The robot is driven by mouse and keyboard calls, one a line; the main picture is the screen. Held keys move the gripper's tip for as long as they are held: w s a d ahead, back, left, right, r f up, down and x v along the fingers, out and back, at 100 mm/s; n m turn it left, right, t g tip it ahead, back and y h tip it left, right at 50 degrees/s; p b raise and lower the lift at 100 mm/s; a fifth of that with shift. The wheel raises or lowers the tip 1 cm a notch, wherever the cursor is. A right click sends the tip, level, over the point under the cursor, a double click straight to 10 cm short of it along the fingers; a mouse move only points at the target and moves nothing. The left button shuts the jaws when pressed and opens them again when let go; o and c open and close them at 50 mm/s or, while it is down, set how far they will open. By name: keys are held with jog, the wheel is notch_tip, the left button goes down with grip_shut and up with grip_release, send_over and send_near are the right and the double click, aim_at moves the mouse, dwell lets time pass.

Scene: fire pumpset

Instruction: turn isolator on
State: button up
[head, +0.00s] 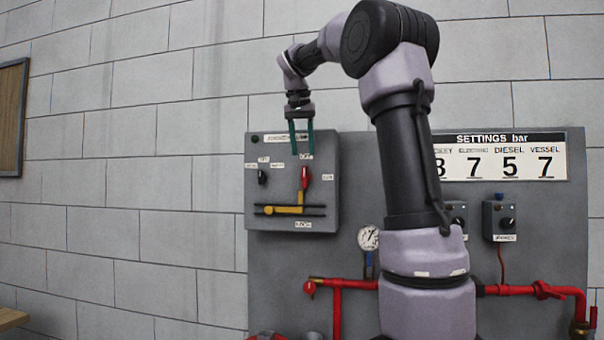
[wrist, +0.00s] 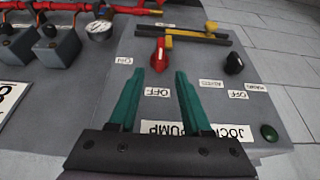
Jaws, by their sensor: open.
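The isolator is a red handle (head: 305,178) on the front of the grey jockey pump panel (head: 262,217). It stands upright, pointing at the OFF label (head: 306,157); the ON label (head: 328,177) is to its right. The red handle also shows in the wrist view (wrist: 158,57), just beyond the fingertips and between their lines. My gripper (head: 301,152) is open and empty, its green fingers pointing down in front of the panel's upper part. In the wrist view my gripper (wrist: 159,73) has a finger on each side of the OFF label. I cannot tell its exact distance from the panel.
Below the handle, a yellow piece (head: 285,210) lies along black rails. A black selector knob (head: 262,177) is to its left. A pressure gauge (head: 368,238), red pipes (head: 345,284) and a grey switch box (head: 499,221) are lower right.

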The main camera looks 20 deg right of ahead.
aim_at(305, 171)
jog(key=x, duration=0.8)
jog(key=shift+f, duration=0.1)
grip_shut()
